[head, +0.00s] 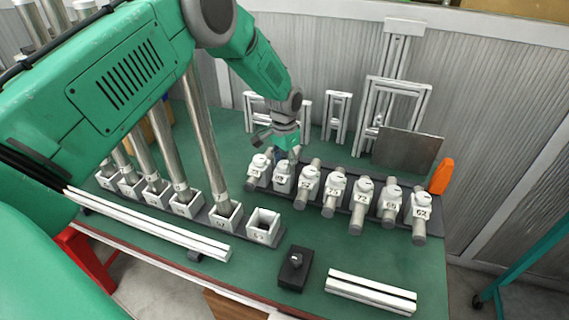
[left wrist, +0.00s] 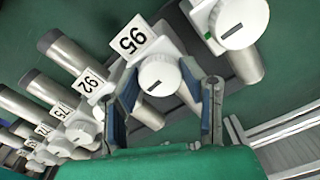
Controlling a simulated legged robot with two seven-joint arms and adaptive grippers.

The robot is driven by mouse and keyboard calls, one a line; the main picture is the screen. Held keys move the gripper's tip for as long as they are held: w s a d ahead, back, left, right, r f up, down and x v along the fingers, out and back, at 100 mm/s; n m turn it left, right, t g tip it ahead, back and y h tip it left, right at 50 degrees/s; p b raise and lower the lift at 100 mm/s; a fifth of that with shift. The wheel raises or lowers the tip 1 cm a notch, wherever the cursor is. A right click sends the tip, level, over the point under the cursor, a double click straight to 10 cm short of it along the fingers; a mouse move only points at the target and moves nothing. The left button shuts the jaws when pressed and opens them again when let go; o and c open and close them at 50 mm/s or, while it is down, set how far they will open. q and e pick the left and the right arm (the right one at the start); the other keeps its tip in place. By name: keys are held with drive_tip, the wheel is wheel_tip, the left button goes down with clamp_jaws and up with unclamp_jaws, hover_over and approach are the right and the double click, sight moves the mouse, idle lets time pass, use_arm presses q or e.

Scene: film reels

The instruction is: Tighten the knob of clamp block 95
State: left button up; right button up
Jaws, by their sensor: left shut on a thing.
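Clamp block 95 is a white block with a number plate (left wrist: 131,41) and a round white knob (left wrist: 160,76) with a dark slot, set slantwise in the left wrist view. In the head view it is the second block (head: 283,182) from the left in the back row, partly hidden by my gripper. A metal cylinder shows beside its knob. My left gripper (head: 287,153) comes down onto this block from above. In the left wrist view its two blue-padded fingers (left wrist: 170,92) stand on either side of the knob, shut on it. My right gripper is out of view.
Neighbouring clamp blocks stand close on both sides, including block 92 (left wrist: 92,80). Several tubes stand in white sockets (head: 223,215) at left. A black knobbed box (head: 295,270) and a white profile (head: 370,292) lie in front. White frames (head: 338,115) and an orange object (head: 442,176) stand behind.

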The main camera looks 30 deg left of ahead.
sight(284, 163)
use_arm(q)
drive_tip(key=shift+w+r+m, duration=0.25)
drive_tip(key=shift+w+m, duration=0.05)
drive_tip(key=shift+m, duration=0.4)
drive_tip(key=o, duration=0.9)
drive_tip(key=shift+o, duration=1.2)
drive_tip(key=shift+f, duration=0.1)
drive_tip(key=shift+s+f, duration=0.1)
drive_tip(key=shift+r, duration=0.2)
wheel_tip(284, 163, up, 11)
drive_tip(key=shift+r, duration=0.2)
